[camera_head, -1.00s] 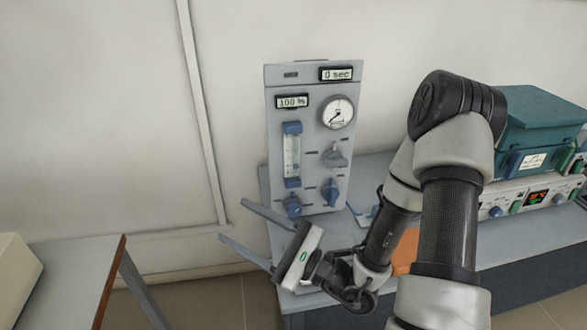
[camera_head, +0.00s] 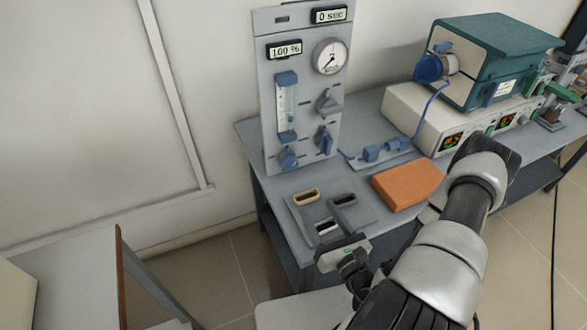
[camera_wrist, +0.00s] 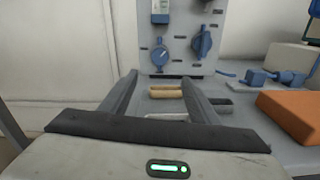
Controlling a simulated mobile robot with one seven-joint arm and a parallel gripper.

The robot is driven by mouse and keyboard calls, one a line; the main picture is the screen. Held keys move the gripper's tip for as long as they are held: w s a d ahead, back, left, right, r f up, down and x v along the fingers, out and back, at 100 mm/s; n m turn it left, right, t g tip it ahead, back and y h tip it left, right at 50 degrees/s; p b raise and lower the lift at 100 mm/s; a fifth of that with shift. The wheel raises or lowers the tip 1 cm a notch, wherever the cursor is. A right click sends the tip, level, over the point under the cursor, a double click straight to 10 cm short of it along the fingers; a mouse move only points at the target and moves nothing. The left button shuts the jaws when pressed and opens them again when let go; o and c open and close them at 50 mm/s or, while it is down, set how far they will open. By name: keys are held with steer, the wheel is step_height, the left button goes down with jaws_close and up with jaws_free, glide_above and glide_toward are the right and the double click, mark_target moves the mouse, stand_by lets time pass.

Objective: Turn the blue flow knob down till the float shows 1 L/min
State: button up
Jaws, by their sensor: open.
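The grey flow panel (camera_head: 262,95) stands upright on the bench. Its clear float tube (camera_head: 285,105) has blue end fittings; I cannot read the float's level. A blue knob with a round dial (camera_head: 288,160) sits below the tube and also shows in the wrist view (camera_wrist: 161,57). A second blue knob (camera_head: 324,140) is to its right, larger in the wrist view (camera_wrist: 202,43). My gripper (camera_wrist: 160,80) is open and empty. It points toward the panel, its fingers below and apart from both knobs. The fingers are hard to separate from the bench in the head view.
A pressure gauge (camera_head: 330,57) and a grey knob (camera_head: 328,102) are on the panel. A slotted grey holder (camera_head: 370,212) lies in front, with an orange block (camera_head: 408,185) to its right. A teal furnace (camera_head: 495,60) stands farther right.

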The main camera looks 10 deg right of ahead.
mark_target(292, 167)
steer(key=w+a, duration=0.1)
steer(key=w, duration=0.4)
steer(key=w+a, duration=0.1)
steer(key=w, duration=0.5)
steer(key=w+a, duration=0.1)
steer(key=w, duration=0.4)
steer(key=shift+w+a+r, duration=0.1)
steer(key=shift+w+a, duration=0.05)
